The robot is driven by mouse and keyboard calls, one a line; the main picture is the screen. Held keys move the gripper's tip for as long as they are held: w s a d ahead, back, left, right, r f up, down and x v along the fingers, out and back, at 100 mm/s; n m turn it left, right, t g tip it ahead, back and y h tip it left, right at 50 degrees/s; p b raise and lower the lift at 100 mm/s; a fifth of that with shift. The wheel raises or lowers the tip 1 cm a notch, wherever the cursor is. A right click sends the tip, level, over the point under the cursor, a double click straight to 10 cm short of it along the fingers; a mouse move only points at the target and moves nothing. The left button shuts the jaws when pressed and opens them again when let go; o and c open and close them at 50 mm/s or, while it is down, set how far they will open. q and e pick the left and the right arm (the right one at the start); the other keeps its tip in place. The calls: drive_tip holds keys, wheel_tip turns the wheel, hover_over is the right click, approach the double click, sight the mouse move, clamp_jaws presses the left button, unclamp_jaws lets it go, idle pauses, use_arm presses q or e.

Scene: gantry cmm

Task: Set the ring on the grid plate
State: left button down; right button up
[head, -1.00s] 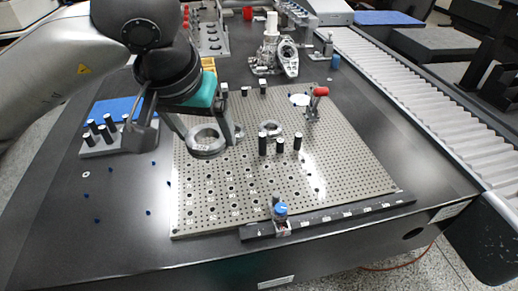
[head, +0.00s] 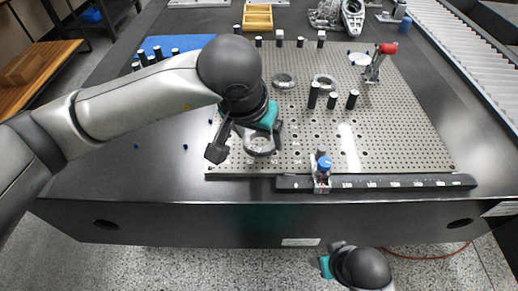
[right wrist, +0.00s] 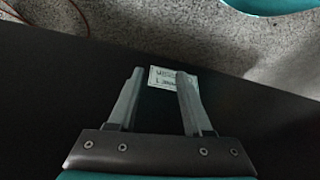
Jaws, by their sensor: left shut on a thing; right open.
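My left gripper (head: 249,142) is shut on a grey metal ring (head: 262,153) over the front left part of the grid plate (head: 400,130). The gripper hides part of the ring, and I cannot tell whether the ring touches the plate. The plate is a light, perforated board on the dark table. Two other rings lie farther back on it, one at the left (head: 284,80) and one at the right (head: 324,82). My right gripper (head: 322,262) is low in front of the table; in the right wrist view its fingers (right wrist: 157,88) are apart with nothing between them.
Dark posts (head: 333,100) stand mid-plate, with a red-handled clamp (head: 374,62) behind. A black scale bar (head: 400,182) with a blue-knobbed stop (head: 323,170) runs along the plate's front edge. A blue mat (head: 190,43) and a yellow tray (head: 258,17) lie farther back.

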sight(259, 148)
use_arm(q)
wheel_tip(259, 148, down, 3)
drive_tip(key=shift+b, duration=0.55)
drive_tip(key=shift+f, duration=0.35)
use_arm(e)
wheel_tip(259, 148, up, 3)
drive_tip(key=shift+w+f, duration=0.1)
drive_tip(key=shift+w, duration=0.05)
use_arm(q)
drive_tip(key=shift+f, duration=0.15)
use_arm(e)
drive_tip(key=shift+r+t, duration=0.3)
use_arm(q)
unclamp_jaws()
use_arm(e)
drive_tip(key=shift+r, duration=0.2)
use_arm(q)
drive_tip(key=p+v, duration=0.3)
drive_tip(key=v, duration=0.9)
drive_tip(key=shift+p, duration=0.4)
use_arm(e)
wheel_tip(259, 148, down, 9)
drive_tip(key=s+g, duration=0.1)
drive_tip(key=s, duration=0.1)
drive_tip(key=shift+d, duration=0.15)
